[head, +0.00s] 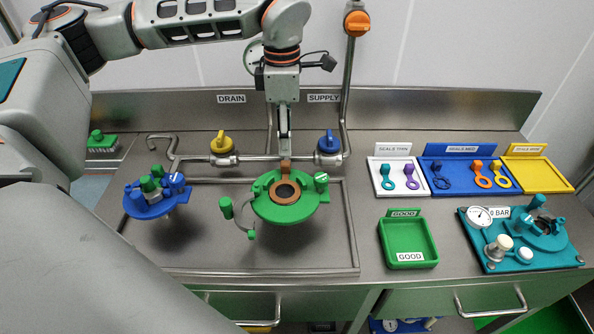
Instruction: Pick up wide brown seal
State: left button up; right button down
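The brown seal (285,193) is a copper-brown ring with a tab pointing up. It lies over or just above the middle of a green round clamp fitting (262,207) on the steel bench; I cannot tell whether it touches. My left gripper (285,160) points straight down at the tab. Its narrow fingers are close together and look shut on the tab, hiding its upper end. Another small brown piece (538,201) shows on the teal pressure rig (493,262) at the right. My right gripper is not in view.
A white tray (377,207) and blue tray (432,187) hold several seals; the yellow tray (562,185) looks empty. A green GOOD tray (429,242) is empty. A blue fitting (147,208) stands left. DRAIN and SUPPLY valves (222,143) (329,144) and pipes run behind.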

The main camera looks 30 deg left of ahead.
aim_at(287, 163)
pick_arm(q)
jog(key=shift+s+f, duration=0.2)
jog(key=shift+f, duration=0.75)
jog(key=f, duration=0.5)
jog(key=shift+w+d+f+p, duration=0.15)
jog(key=shift+w+f+p, duration=0.15)
jog(key=shift+p, duration=0.05)
jog(key=c, duration=0.9)
